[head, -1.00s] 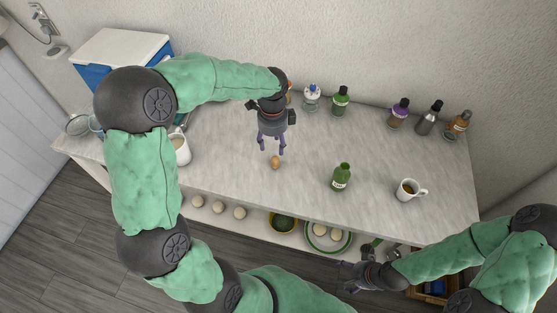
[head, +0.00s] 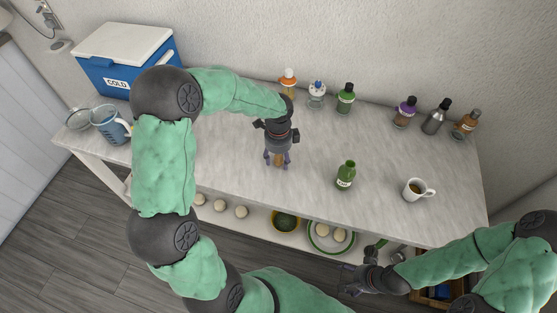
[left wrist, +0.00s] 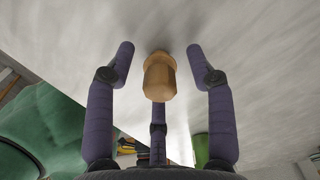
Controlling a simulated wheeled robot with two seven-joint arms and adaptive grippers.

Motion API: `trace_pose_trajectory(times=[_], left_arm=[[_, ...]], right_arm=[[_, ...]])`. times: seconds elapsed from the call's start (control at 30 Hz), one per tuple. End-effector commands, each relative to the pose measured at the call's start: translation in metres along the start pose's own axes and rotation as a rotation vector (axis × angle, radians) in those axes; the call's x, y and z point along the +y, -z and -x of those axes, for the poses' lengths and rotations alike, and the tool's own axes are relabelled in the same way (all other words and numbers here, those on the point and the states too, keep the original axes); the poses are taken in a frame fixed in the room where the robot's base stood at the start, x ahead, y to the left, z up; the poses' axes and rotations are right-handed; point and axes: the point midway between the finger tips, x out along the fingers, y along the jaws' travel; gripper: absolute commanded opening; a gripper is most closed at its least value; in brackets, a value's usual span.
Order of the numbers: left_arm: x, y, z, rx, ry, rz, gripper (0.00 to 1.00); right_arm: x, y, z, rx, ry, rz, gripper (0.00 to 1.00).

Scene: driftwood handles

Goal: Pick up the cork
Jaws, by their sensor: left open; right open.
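The cork (left wrist: 160,77) is a small tan, stepped piece on the pale countertop. In the left wrist view it sits between the spread purple fingers of my left gripper (left wrist: 160,80), with a gap on each side. In the head view my left gripper (head: 277,163) points down over the counter, and the cork (head: 278,160) is mostly hidden behind its fingers. The left gripper is open. My right gripper (head: 352,280) is open and empty in front of the counter's edge, at the lower right.
A green bottle (head: 346,176) and a white mug (head: 416,189) stand right of the left gripper. Several bottles line the wall, including a purple-capped one (head: 405,112). A blue cooler (head: 130,75) and a jug (head: 109,124) are at the left. A lower shelf holds a bowl (head: 285,221).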

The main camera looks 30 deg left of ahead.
Motion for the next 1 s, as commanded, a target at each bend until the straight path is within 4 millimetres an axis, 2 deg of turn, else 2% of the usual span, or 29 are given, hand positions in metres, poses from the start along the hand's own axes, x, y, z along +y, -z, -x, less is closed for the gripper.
trace_pose_trajectory(times=[0.13, 0.27, 0.3, 0.43, 0.47, 0.73, 0.87, 1.0], left_arm=[[0.0, 0.0, 0.001, 0.0, 0.001, 0.0, 0.55], [0.0, 0.0, 0.001, 0.0, 0.001, 0.0, 0.18], [0.0, 0.0, 0.001, 0.0, 0.001, 0.0, 0.14], [0.0, 0.0, 0.001, 0.0, 0.001, 0.0, 0.13], [0.0, 0.0, 0.001, 0.0, 0.001, 0.0, 0.1], [0.0, 0.0, 0.004, 0.0, 0.002, 0.0, 0.1], [-0.001, 0.0, 0.012, 0.0, 0.004, 0.0, 0.1], [-0.001, 0.0, 0.029, 0.0, 0.004, -0.001, 0.1]], right_arm=[[0.0, 0.0, 0.001, 0.0, 0.0, 0.0, 0.79], [0.0, 0.0, 0.001, 0.0, 0.0, 0.0, 0.79], [0.0, 0.0, 0.001, 0.0, 0.0, 0.0, 0.79], [0.0, 0.0, 0.001, 0.0, 0.0, 0.0, 0.79], [0.0, 0.0, 0.001, 0.0, 0.0, 0.0, 0.79], [-0.001, 0.0, 0.001, 0.0, 0.0, 0.0, 0.79], [-0.001, 0.0, 0.004, 0.0, 0.0, 0.0, 0.79], [-0.003, 0.0, 0.008, 0.0, 0.0, 0.0, 0.79]])
